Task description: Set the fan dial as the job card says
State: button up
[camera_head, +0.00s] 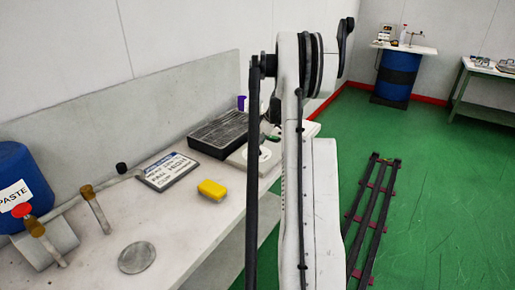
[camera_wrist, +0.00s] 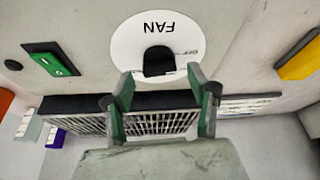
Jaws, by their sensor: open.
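The fan dial (camera_wrist: 128,48) is a white disc marked FAN in the wrist view, upside down there, with a black knob (camera_wrist: 158,61) at its middle. Small lettering beside the knob is hard to read. My gripper (camera_wrist: 160,80) is open, its two green-lined fingers apart on either side below the knob. I cannot tell whether either finger touches the dial. In the head view my arm hides most of the gripper and the dial area. The job card (camera_head: 169,171) lies on the bench; a line on it reads FAN HIGH, and other lines are blurred.
A black slatted grille (camera_head: 219,131) lies close to the dial. A yellow block (camera_head: 212,190) lies near the card. A blue PASTE drum (camera_head: 20,180), brown-handled tools (camera_head: 95,209) and a round metal disc (camera_head: 137,257) are on the left. A green panel (camera_wrist: 50,62) shows in the wrist view.

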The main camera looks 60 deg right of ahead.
jog(key=shift+x, duration=0.85)
jog(key=c, duration=1.1)
jog(key=shift+c, duration=0.2)
